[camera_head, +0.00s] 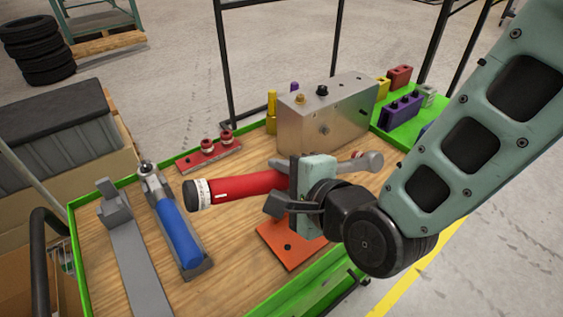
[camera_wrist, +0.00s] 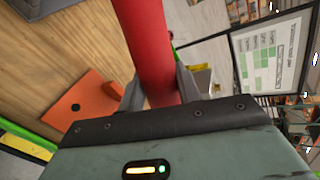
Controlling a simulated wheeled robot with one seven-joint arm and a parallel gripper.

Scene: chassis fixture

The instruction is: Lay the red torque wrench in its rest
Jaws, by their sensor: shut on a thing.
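The red torque wrench (camera_head: 245,186) is in my gripper (camera_head: 298,182), held roughly level above the wooden bench top. Its black end with a white band points left; its grey metal head (camera_head: 366,162) sticks out to the right. In the wrist view the red handle (camera_wrist: 150,45) passes between both fingers (camera_wrist: 160,92), which close on its sides. A long grey rest (camera_head: 135,262) with an upright bracket lies empty at the left of the bench. Beside it a blue-handled tool (camera_head: 177,232) lies in a similar grey rest.
A metal block (camera_head: 325,118) stands at the back, near my gripper. An orange plate (camera_head: 285,247) lies below the wrench; it also shows in the wrist view (camera_wrist: 85,108). A red plate with two knobs (camera_head: 208,156) is at the back left. A green rim (camera_head: 90,194) edges the bench.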

